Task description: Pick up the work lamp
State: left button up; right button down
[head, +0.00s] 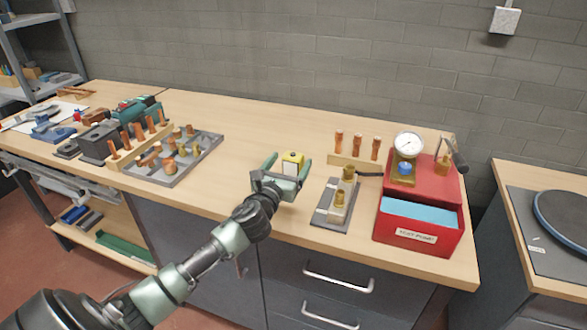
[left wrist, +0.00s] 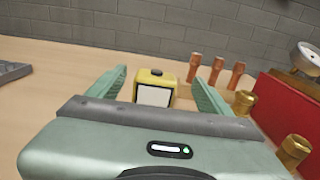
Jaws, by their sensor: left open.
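The work lamp (head: 292,163) is a small yellow block with a pale front panel and a dark knob on top. It stands upright on the wooden bench. My left gripper (head: 286,170) is open, with one finger on either side of the lamp in the head view. In the left wrist view the lamp (left wrist: 155,88) shows between the two green fingers (left wrist: 158,88), and a gap shows on each side. The lamp's lower part is hidden behind the gripper body. My right gripper is not in view.
Right of the lamp are a grey tray (head: 322,217) with brass fittings, a rack (head: 352,164) of copper pieces and a red test pump box (head: 419,229) with a gauge (head: 408,145). A fittings tray (head: 205,157) lies left. The bench behind the lamp is clear.

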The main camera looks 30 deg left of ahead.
aim_at(292, 157)
pick_arm(q)
jog(key=x, duration=0.4)
jog(key=shift+s+a+f, duration=0.1)
jog(key=shift+a+f, duration=0.05)
jog(key=shift+a, duration=0.05)
grip_shut()
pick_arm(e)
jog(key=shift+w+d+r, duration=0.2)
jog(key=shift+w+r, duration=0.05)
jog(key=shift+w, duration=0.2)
